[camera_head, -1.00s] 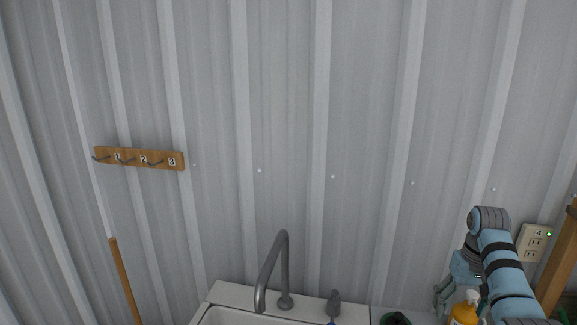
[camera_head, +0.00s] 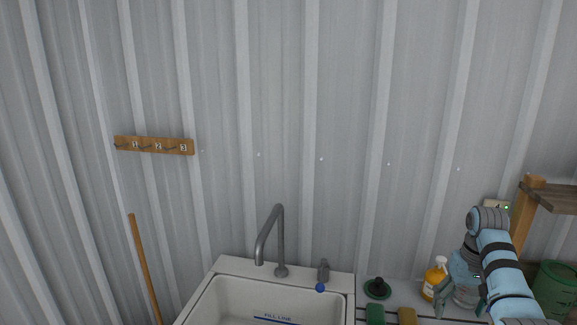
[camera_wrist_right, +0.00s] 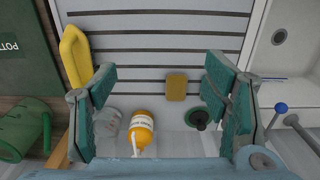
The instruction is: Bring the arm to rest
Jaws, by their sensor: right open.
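My right arm comes in at the lower right of the head view. My right gripper (camera_head: 460,298) hangs downward over the counter, right of the sink. In the right wrist view my right gripper (camera_wrist_right: 163,105) has its two teal-padded fingers wide apart, with nothing held between them. Below it and between the fingers in that view lie an orange bottle (camera_wrist_right: 141,128), a clear jar (camera_wrist_right: 107,130) and a dark green plunger-like item (camera_wrist_right: 199,117). My left gripper is not in either view.
A white sink (camera_head: 232,298) with a grey faucet (camera_head: 280,240) stands left of the arm. A wooden shelf (camera_head: 553,196) and a green can (camera_head: 556,288) are close on the right. A numbered hook rail (camera_head: 153,145) is on the corrugated wall. A yellow item (camera_wrist_right: 75,55) lies by the slatted drainboard (camera_wrist_right: 150,40).

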